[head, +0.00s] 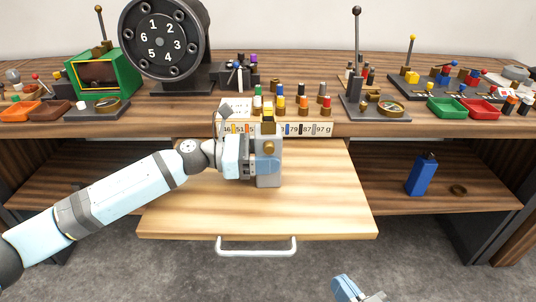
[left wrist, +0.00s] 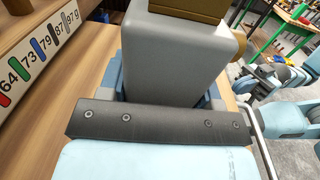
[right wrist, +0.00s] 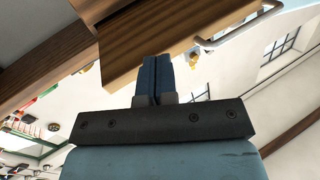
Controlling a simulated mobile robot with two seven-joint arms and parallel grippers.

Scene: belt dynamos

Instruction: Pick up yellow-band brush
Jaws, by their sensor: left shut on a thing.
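My left gripper (head: 258,168) is shut on a grey block-shaped device (head: 268,176) with a brass knob and a yellow top. The device is over the pulled-out wooden board; I cannot tell whether it rests on it. In the left wrist view the grey body (left wrist: 180,55) fills the space between the fingers. Several small cylinders with coloured bands stand on the bench behind, one with a yellow part (head: 280,103). I cannot tell which is the yellow-band brush. My right gripper (head: 358,291) is low at the front, and its fingers (right wrist: 153,80) are together and empty.
The pulled-out board (head: 330,205) has free room around the device. A number strip (head: 310,130) runs along the bench edge. A black dial (head: 163,42), a lever stand (head: 372,108), and green (head: 446,108) and red (head: 480,109) trays stand on the bench. A blue bottle (head: 422,175) stands on the lower shelf.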

